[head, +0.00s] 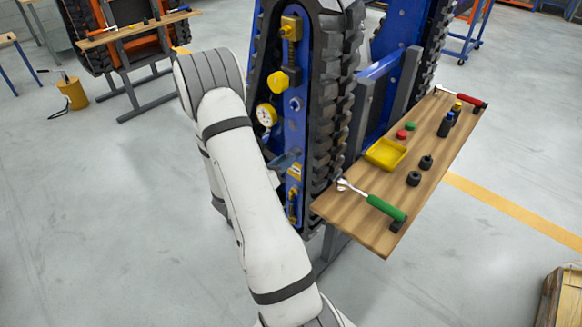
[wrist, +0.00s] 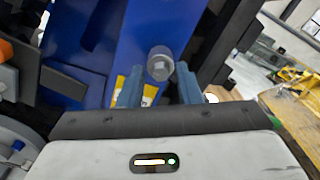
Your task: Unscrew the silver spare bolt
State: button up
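The silver bolt (wrist: 160,65) shows its round grey head in the wrist view, standing out from a blue plate (wrist: 125,50). My gripper (wrist: 160,75) has its two blue-grey fingers apart, one to each side of the bolt head in the picture. A gap shows beside the head, and I see no contact. How far the fingertips reach along the bolt is unclear. In the head view a grey bolt-like part (head: 295,103) sits on the blue carrier plate; I cannot tell if it is the same bolt. My arm hides most of the gripper there.
Black track (head: 335,90) runs beside the blue plate. A yellow knob (head: 278,82) and a gauge (head: 266,115) sit on the carrier. A wooden shelf (head: 345,207) at the right holds a green-handled ratchet (head: 385,208), a yellow tray (head: 385,154) and small parts. Floor is open in front.

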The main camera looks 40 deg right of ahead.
jog(key=m+b, duration=1.1)
jog(key=b, duration=0.2)
jog(key=shift+b, duration=0.4)
jog(key=shift+c, duration=0.3)
grip_shut()
jog(key=shift+r, duration=0.1)
